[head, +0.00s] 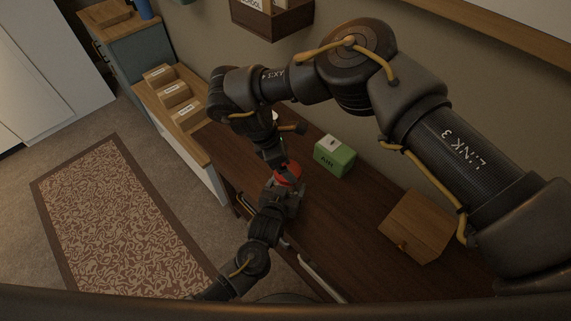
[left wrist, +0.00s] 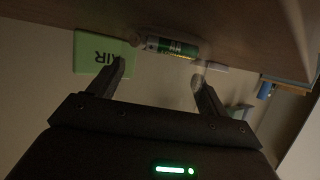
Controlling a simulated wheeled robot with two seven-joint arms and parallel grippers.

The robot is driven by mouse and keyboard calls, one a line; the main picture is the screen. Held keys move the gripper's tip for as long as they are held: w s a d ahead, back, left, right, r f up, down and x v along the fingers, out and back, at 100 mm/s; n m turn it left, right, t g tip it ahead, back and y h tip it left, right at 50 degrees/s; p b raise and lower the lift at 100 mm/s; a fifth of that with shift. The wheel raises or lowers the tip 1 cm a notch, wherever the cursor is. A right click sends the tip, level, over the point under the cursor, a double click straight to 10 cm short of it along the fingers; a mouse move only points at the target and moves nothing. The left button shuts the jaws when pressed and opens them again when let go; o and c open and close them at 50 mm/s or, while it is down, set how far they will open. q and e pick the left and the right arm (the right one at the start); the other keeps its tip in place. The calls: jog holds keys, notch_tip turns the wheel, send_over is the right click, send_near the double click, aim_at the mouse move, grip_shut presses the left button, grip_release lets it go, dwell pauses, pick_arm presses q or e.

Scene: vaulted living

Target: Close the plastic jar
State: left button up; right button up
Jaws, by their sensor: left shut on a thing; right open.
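A red lid-like disc (head: 289,172) shows above the middle of the dark table, at the hands. A greyish, see-through jar body (head: 295,190) seems to be under it, partly hidden by my grippers. My left gripper (head: 286,192) comes from the lower left and is shut on the jar. In the left wrist view its fingers (left wrist: 157,82) stand wide apart, with a faint clear body between them. A green-labelled cylinder (left wrist: 170,47) shows there, apparently inside the jar. My right gripper (head: 284,164) is open, pointing down at the red disc. Whether disc and jar touch is unclear.
A green box (head: 335,153) stands on the dark table (head: 330,210) behind the hands; it also shows in the left wrist view (left wrist: 103,53). A wooden box (head: 418,226) stands farther right. Labelled wooden bins (head: 175,95) line the shelf at left. Table between the boxes is clear.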

jog(key=shift+r, duration=0.4)
jog(key=shift+c, duration=0.3)
jog(key=shift+w+d+r+g+y, duration=0.2)
jog(key=shift+w+d+y, duration=0.1)
jog(key=shift+d, duration=0.3)
jog(key=shift+w+d+r+g+y, duration=0.15)
jog(key=shift+w+d+g+y, duration=0.1)
jog(key=shift+d, duration=0.35)
jog(key=shift+d+r+n+y, duration=0.2)
jog(key=shift+r+n+y, duration=0.15)
jog(key=shift+y, duration=0.2)
jog(key=n, duration=0.1)
jog(key=a+r+n+y, duration=0.1)
jog(key=n, duration=0.1)
jog(key=s+n+y, duration=0.1)
jog(key=shift+a+r+n, duration=0.35)
jog(key=shift+a, duration=0.05)
jog(key=shift+a+n, duration=0.3)
jog(key=shift+n, duration=0.2)
jog(key=shift+d+f, duration=0.1)
jog(key=shift+d, duration=0.05)
